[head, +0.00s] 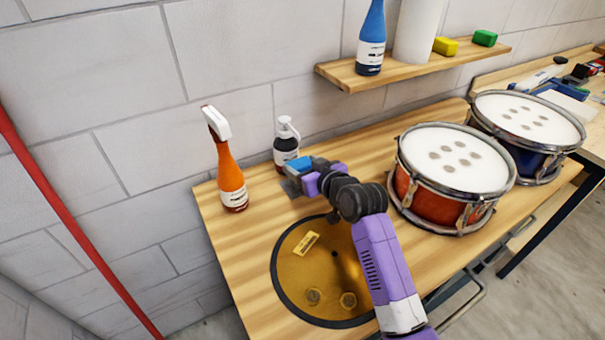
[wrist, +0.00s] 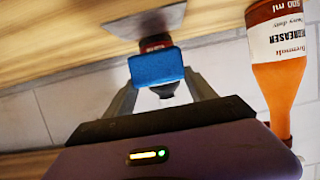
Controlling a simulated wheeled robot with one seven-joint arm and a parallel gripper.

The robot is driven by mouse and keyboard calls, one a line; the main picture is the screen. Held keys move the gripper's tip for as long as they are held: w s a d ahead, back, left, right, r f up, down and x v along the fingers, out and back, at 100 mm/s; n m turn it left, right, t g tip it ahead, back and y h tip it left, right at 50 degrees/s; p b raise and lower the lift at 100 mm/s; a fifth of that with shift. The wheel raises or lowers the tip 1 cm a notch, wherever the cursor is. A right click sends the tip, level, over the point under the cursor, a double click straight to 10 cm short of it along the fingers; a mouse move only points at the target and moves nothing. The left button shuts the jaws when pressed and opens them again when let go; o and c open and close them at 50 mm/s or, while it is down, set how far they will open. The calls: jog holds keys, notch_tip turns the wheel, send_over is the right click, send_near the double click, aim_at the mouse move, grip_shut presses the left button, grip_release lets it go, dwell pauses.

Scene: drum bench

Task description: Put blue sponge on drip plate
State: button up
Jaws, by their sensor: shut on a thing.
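My gripper (head: 307,172) is shut on the blue sponge (head: 299,163), near the back of the wooden bench. In the wrist view the sponge (wrist: 156,66) is a blue block between the two fingers (wrist: 160,95). The drip plate (head: 290,187) is a thin grey plate on the bench, partly hidden by my gripper. It also shows in the wrist view (wrist: 140,22), beyond the sponge. The sponge looks held above or close to the plate; I cannot tell whether they touch.
A dark pump bottle (head: 286,150) stands just behind the sponge. An orange spray bottle (head: 231,180) stands to the left. A round golden basin (head: 293,244) lies in front, and a red drum (head: 430,205) stands to the right. A shelf (head: 412,77) is above.

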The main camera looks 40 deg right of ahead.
notch_tip(320, 180, down, 3)
jog(key=shift+r, duration=0.1)
jog(key=shift+w+f+p, duration=0.15)
jog(key=shift+f+p, duration=0.15)
